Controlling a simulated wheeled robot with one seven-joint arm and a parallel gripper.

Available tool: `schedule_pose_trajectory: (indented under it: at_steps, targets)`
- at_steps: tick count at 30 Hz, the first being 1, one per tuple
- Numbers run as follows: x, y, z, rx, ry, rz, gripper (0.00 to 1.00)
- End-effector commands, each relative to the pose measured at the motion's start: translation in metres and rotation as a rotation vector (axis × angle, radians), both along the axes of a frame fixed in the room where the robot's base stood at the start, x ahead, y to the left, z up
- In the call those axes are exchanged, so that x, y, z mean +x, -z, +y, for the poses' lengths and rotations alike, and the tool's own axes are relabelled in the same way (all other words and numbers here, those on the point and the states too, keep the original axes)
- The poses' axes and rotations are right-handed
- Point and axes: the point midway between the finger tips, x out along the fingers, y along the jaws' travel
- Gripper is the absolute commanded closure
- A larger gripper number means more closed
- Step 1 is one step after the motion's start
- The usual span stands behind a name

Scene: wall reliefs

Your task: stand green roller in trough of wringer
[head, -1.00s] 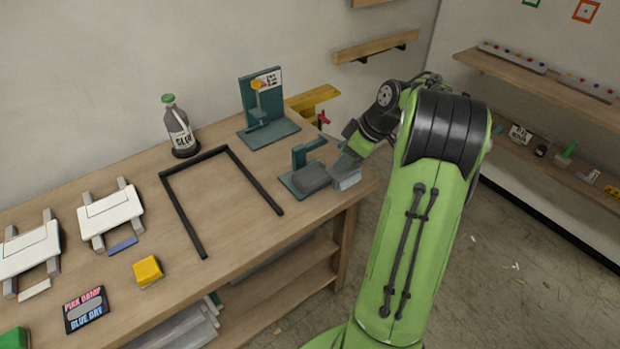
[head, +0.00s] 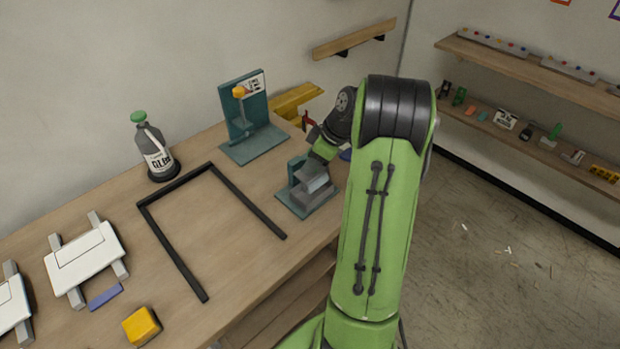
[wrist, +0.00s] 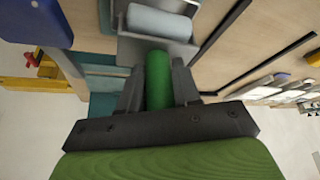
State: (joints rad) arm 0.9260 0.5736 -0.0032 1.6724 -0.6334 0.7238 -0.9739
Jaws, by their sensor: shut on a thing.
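The green roller (wrist: 158,80) is between the two dark fingers of my gripper (wrist: 158,88), which is shut on it. In the wrist view its far end meets the edge of the grey wringer (wrist: 185,50); I cannot tell whether they touch. A pale grey cylinder (wrist: 158,22) lies in the wringer's grey trough. In the head view the wringer (head: 312,192), grey on a teal base, stands near the right end of the bench. My gripper is just behind and above it, and the green roller cannot be made out there.
A teal stand with a yellow knob (head: 250,118) is behind the wringer. A black open frame (head: 182,262) and a glue bottle (head: 154,152) are to the left. A blue-purple thing (wrist: 35,22) is close by in the wrist view. The bench (head: 230,235) inside the frame is clear.

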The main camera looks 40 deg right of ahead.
Motion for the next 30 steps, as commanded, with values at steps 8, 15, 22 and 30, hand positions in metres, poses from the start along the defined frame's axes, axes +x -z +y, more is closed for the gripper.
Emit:
schedule_pose_trajectory:
  at_steps: [8,15,22,30]
  targets:
    - [0.000,0.044,0.000,0.000,-0.001,0.000,1.00]
    - [0.000,0.044,0.000,0.000,-0.001,0.000,1.00]
    - [0.000,0.047,0.000,0.001,-0.001,0.002,0.48]
    - [-0.001,0.048,0.001,0.005,-0.002,0.005,0.43]
